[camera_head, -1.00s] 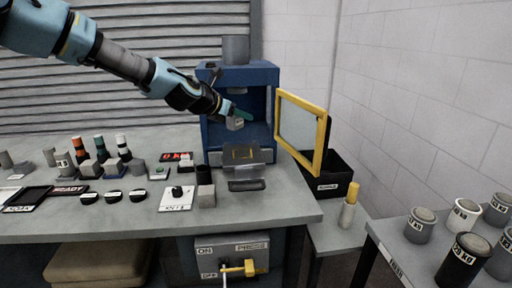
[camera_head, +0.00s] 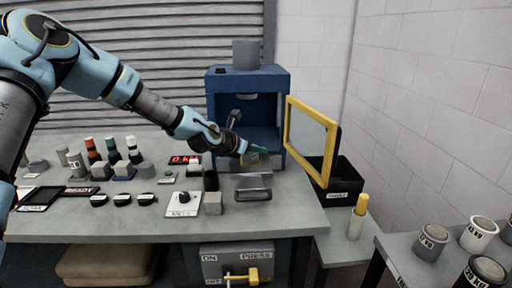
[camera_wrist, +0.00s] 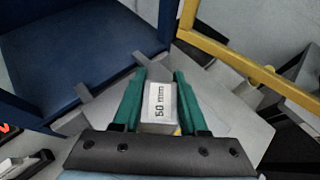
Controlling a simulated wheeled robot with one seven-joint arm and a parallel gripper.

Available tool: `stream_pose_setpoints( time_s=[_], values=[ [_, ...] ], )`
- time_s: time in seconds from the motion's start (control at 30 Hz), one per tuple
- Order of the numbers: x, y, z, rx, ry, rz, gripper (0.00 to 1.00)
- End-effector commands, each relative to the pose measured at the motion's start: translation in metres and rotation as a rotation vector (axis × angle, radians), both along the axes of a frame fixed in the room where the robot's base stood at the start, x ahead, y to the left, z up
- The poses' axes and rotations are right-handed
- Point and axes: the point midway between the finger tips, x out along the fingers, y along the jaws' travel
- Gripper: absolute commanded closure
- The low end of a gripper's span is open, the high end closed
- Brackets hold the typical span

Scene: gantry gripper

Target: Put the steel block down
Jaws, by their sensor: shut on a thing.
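The steel block (camera_wrist: 158,108), a pale block marked "50 mm" on its upper face, sits between the green fingers of my gripper (camera_wrist: 160,95) in the wrist view. My gripper (camera_head: 252,154) is shut on it, in front of the blue press (camera_head: 221,110). In the head view the block is small and mostly hidden by the gripper. Below it is a grey plate (camera_wrist: 232,112), which also shows in the head view (camera_head: 238,183). I cannot tell whether the block touches it.
The yellow-framed press door (camera_head: 326,150) stands open at right, with a black bin (camera_head: 345,180) behind it. Several small blocks and weights stand on the bench (camera_head: 150,222) at left. A side table with labelled canisters (camera_head: 432,242) is at the lower right.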

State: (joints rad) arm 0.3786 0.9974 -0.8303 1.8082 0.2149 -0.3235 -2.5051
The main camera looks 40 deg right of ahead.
Motion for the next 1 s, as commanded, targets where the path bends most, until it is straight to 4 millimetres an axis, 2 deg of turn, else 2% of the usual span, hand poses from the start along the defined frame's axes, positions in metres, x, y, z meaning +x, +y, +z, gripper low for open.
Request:
stream_pose_setpoints(
  time_s=[0.23,0.27,0.5,0.8,1.0],
  values=[
    [0.001,0.0,-0.001,-0.002,-0.001,0.001,1.0],
    [0.0,0.0,-0.001,-0.001,-0.001,0.001,0.55],
    [0.0,0.0,-0.001,0.0,0.0,0.001,0.28],
    [0.001,0.001,0.002,0.0,-0.001,0.0,0.28],
    [0.0,0.023,0.011,-0.001,-0.001,0.003,0.28]
  ],
)
